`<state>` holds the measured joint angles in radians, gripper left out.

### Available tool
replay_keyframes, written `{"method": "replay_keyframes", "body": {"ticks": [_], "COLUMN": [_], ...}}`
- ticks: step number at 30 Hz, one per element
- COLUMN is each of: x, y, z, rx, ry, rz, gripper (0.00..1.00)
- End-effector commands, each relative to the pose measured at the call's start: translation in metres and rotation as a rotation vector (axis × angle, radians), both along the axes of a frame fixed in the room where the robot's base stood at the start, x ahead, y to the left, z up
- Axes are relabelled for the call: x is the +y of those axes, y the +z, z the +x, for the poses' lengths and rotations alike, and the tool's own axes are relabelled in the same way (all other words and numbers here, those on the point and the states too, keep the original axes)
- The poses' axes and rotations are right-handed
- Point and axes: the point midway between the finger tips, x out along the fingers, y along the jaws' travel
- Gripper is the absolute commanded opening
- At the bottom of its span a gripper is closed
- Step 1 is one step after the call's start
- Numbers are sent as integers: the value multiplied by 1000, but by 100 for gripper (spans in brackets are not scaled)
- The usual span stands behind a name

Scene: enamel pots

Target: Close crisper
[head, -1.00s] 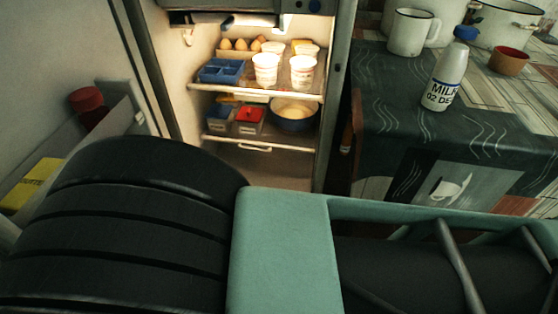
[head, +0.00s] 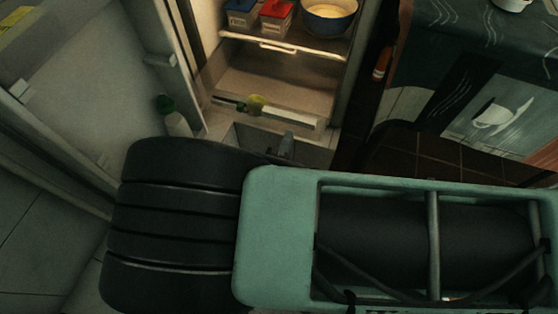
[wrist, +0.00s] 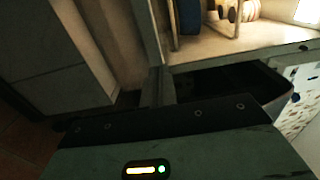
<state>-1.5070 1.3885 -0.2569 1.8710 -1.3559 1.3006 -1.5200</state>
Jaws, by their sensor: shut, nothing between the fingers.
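The crisper (head: 240,138) is a grey drawer at the bottom of the open fridge (head: 290,90). It looks pulled out part way, and my arm hides its near part in the head view. In the wrist view, a dark open box that looks like the crisper (wrist: 228,84) lies just beyond my gripper's body. My gripper (head: 286,146) shows only as a small grey tip over the crisper in the head view. It is shut and empty. I cannot tell whether it touches the crisper.
The fridge door (head: 100,85) stands open at the left, with a green-capped bottle (head: 172,115) on it. A shelf above holds a blue bowl (head: 329,16) and boxes with red (head: 276,14) and blue lids. A counter with a dark cloth (head: 490,75) stands at the right.

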Motion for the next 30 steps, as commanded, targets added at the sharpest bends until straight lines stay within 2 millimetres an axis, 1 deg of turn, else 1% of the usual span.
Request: {"method": "replay_keyframes", "body": {"ticks": [1,3,7,12,23,26,30], "x": [-4,-7,-10,-12,-13,-15,-22], "y": [-3,-2,-1,0,1,1,2], "z": [8,17,28,34,35,40,57], "rx": [-1,0,-1,-1,-1,-1,-1], "ry": [-4,-2,-1,-1,-1,-2,-3], "rz": [1,1,3,3,2,2,0], "gripper": [0,0,0,0,0,0,0]}}
